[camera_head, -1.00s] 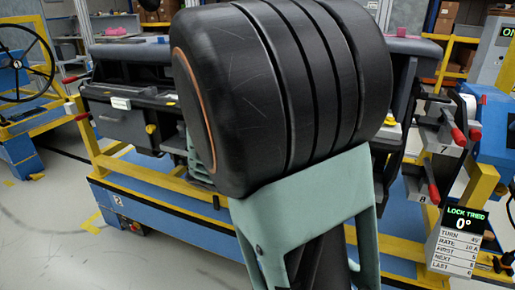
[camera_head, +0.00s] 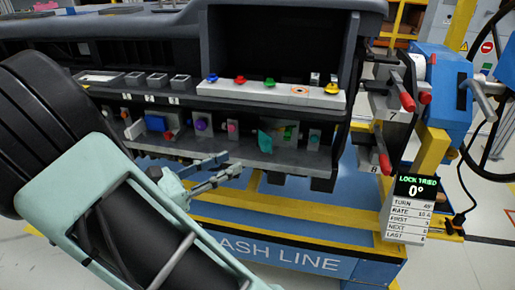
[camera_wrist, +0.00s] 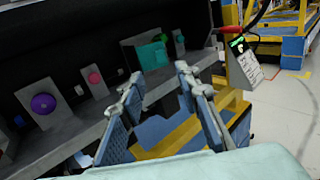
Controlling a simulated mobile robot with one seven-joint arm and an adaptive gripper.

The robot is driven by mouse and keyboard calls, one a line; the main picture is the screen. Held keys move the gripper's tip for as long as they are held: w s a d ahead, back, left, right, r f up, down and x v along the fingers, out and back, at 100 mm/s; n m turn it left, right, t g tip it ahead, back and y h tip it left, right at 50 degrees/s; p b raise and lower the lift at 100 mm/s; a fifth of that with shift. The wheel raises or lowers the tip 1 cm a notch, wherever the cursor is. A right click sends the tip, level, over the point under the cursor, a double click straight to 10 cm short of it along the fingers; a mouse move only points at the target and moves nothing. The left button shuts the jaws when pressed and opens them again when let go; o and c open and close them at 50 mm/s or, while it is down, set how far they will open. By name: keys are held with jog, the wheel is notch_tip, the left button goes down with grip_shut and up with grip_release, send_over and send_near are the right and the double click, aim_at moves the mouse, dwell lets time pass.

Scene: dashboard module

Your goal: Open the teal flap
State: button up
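The teal flap (camera_head: 265,140) is a small plate on the lower shelf of the dashboard module, right of the middle in the head view. It stands at an angle beside green parts, and I cannot tell how far open it is. It also shows in the wrist view (camera_wrist: 152,56), on a grey mount beyond the fingertips. My gripper (camera_head: 233,165) is left of and below the flap in the head view, apart from it. In the wrist view my gripper (camera_wrist: 160,78) has its two blue-grey fingers spread with nothing between them.
A purple knob (camera_wrist: 43,103) and a pink knob (camera_wrist: 94,77) sit left of the flap on the shelf (camera_wrist: 75,132). An upper ledge (camera_head: 285,93) carries coloured knobs. Red-handled levers (camera_head: 404,98) stand at the right. The space before the shelf is open.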

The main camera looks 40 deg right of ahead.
aim_at(263, 147)
jog(key=d+b, duration=0.2)
jog(key=d, duration=0.8)
jog(key=shift+w, duration=0.15)
grip_shut()
